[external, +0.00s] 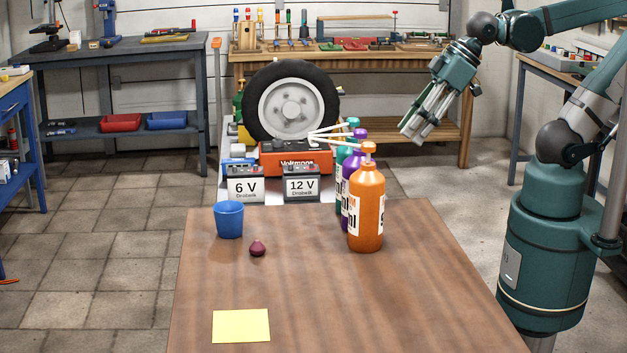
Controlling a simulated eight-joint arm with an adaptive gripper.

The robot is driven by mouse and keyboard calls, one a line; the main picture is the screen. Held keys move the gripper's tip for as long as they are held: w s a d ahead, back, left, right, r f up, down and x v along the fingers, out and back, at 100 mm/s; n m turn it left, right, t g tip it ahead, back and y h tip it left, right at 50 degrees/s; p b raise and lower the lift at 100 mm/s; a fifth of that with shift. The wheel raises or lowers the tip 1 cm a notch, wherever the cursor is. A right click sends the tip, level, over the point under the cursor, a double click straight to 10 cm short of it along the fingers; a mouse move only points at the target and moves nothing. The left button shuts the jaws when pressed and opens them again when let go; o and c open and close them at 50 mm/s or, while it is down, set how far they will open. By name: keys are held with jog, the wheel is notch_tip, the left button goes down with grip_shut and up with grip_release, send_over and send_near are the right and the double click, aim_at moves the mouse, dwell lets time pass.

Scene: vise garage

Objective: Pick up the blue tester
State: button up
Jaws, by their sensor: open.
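A small blue and white object (237,164) sits on the light surface behind the battery marked 6 V, left of the orange box. It may be the blue tester, but its shape is partly hidden and I cannot tell for sure. A plain blue cup (229,220) stands upright at the far left of the brown table. My gripper (413,130) is open and empty, raised at the upper right with its fingers pointing down and left. It is well apart from both blue things.
Orange (366,212), purple (352,190) and green bottles with long spouts stand near the table's far edge. Batteries marked 6 V (245,186) and 12 V (302,187), an orange box (292,157) and a wheel (291,103) stand behind. The brown table's (350,310) front is mostly clear, except a yellow note (241,326).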

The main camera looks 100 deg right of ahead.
jog(key=w+d+r+p, duration=0.1)
jog(key=w+d+r, duration=0.15)
jog(key=w, duration=0.45)
jog(key=w+d+r+p, duration=0.1)
jog(key=w+d+r, duration=0.1)
jog(key=w+d, duration=0.3)
jog(key=g+p, duration=0.2)
jog(key=p, duration=0.3)
send_over(239, 159)
jog(key=s, duration=0.3)
jog(key=f, duration=1.3)
jog(key=a+f, duration=0.1)
jog(key=f, duration=0.6)
jog(key=shift+w+f, duration=0.1)
jog(key=shift+w, duration=0.15)
jog(key=shift+d+f+g, duration=0.25)
jog(key=shift+d+g, duration=0.05)
jog(key=shift+x, duration=1.3)
jog(key=shift+b+x, duration=1.05)
jog(key=shift+x, duration=1.55)
